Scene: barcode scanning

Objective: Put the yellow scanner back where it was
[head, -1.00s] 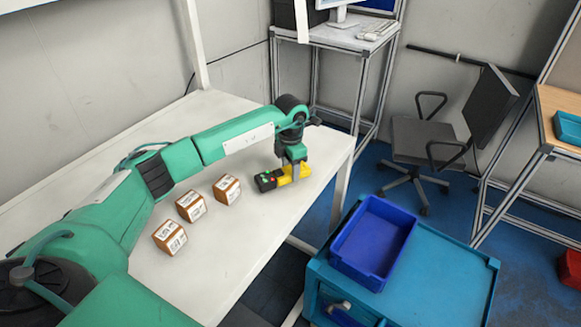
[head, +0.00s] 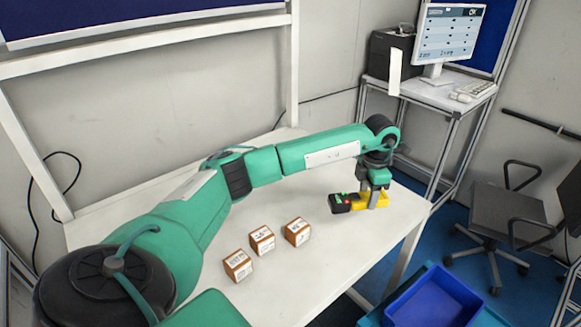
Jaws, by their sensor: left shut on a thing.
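The yellow scanner (head: 379,204) with its black head (head: 341,204) lies flat at the right end of the white table (head: 330,279), its head pointing left. A red and a green spot show on top of the head. My left gripper (head: 374,203) comes down on it from above and is shut on its yellow part. The scanner is at or very near the table top; I cannot tell whether it touches. The fingertips are partly hidden against the scanner. My right gripper is not in view.
Three brown boxes with white labels, a near one (head: 238,266), a middle one (head: 262,240) and a far one (head: 297,232), stand in a row left of the scanner. A blue bin (head: 437,299) stands at lower right. A desk with a monitor (head: 449,37) and a chair (head: 500,215) are beyond.

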